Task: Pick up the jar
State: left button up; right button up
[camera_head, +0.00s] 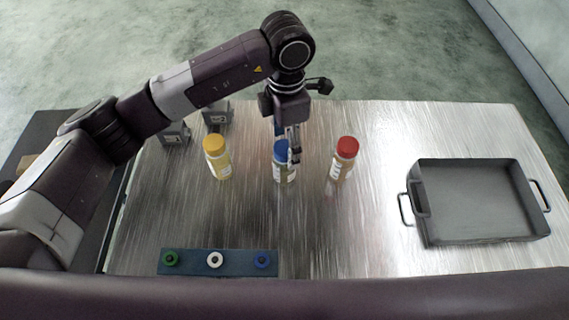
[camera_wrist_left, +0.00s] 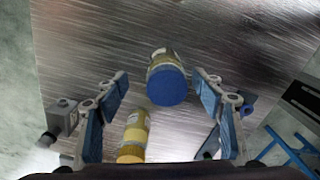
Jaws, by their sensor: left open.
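Three capped jars stand in a row on the metal table. The jar with the yellow cap (camera_head: 217,158) is on the left, the blue-capped jar (camera_head: 284,172) in the middle, and the red-capped jar (camera_head: 343,158) on the right. My left gripper (camera_head: 294,150) is over the blue-capped jar and hides part of it. In the left wrist view the open left gripper (camera_wrist_left: 163,105) has its fingers spread wide, with the blue cap (camera_wrist_left: 168,86) ahead between them. The yellow-capped jar (camera_wrist_left: 134,137) shows lower there. Which jar the task means is not clear. My right gripper is not in view.
A grey metal tray with handles (camera_head: 480,236) stands on the right of the table. A dark strip with green, white and blue round pieces (camera_head: 218,270) lies at the front. Dark grey containers (camera_head: 175,134) stand at the back left. The table between jars and tray is clear.

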aim_at(284, 163)
pick_arm(q)
jog(key=f, duration=0.2)
jog(key=f+p, duration=0.1)
jog(key=f, duration=0.1)
jog(key=s+f+p, duration=0.1)
jog(key=f, duration=0.1)
jog(key=shift+a, duration=0.2)
jog(key=shift+f+p, duration=0.3)
jog(key=shift+f, duration=0.15)
jog(key=shift+c, duration=0.2)
jog(key=c, duration=1.3)
jog(key=shift+c, duration=0.2)
jog(key=shift+r, duration=0.2)
